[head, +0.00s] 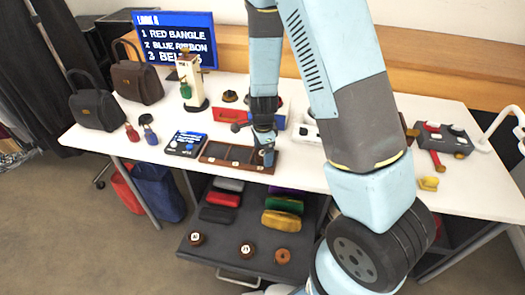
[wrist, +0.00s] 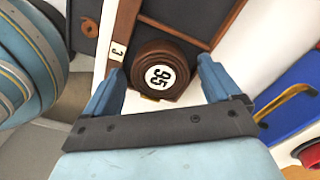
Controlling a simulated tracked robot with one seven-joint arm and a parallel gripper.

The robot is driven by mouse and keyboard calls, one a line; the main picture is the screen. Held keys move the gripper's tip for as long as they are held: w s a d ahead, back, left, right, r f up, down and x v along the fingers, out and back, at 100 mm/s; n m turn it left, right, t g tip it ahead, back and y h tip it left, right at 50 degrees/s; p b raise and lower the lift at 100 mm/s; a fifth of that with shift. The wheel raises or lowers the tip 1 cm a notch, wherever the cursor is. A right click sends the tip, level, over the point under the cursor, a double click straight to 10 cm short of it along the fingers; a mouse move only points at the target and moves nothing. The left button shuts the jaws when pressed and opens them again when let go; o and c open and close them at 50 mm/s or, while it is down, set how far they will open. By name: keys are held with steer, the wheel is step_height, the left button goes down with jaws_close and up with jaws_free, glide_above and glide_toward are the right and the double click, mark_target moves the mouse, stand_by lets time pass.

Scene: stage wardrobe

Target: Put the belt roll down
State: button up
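The belt roll (wrist: 160,72) is a dark brown coil with a round white label reading 95. In the wrist view it lies between the two blue fingers of my gripper (wrist: 161,88), with a gap on each side, so the gripper is open around it. The brown tray (head: 226,165) has dark compartments. A rim label reading 3 (wrist: 117,51) shows beside the roll. In the head view my gripper (head: 265,150) is low at the tray's right end. The roll's underside is hidden, so I cannot tell how fully it rests in the compartment.
A dark blue card box (head: 186,143) lies left of the tray. A red box (head: 229,114) and a white stand (head: 193,80) are behind it. Handbags (head: 95,108) stand at the left. The lower shelf (head: 225,262) holds coloured cases and other rolls (head: 246,250). A screen (head: 175,43) lists items.

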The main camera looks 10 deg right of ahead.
step_height(320, 180, up, 12)
steer(key=shift+r, duration=0.25)
stand_by(0.6)
steer(key=s+d+r+n+t+y, duration=0.1)
steer(key=s+d+r+n, duration=0.3)
steer(key=r, duration=0.4)
steer(key=s+d+r+n+t+y, duration=0.1)
steer(key=s+d+r+n, duration=0.25)
steer(key=r, duration=0.55)
steer(key=s+d+r+n+t+h, duration=0.2)
steer(key=s+r+n, duration=0.6)
steer(key=s, duration=0.5)
steer(key=shift+d+r+t, duration=0.55)
steer(key=shift+d+t, duration=0.25)
steer(key=shift+d, duration=0.5)
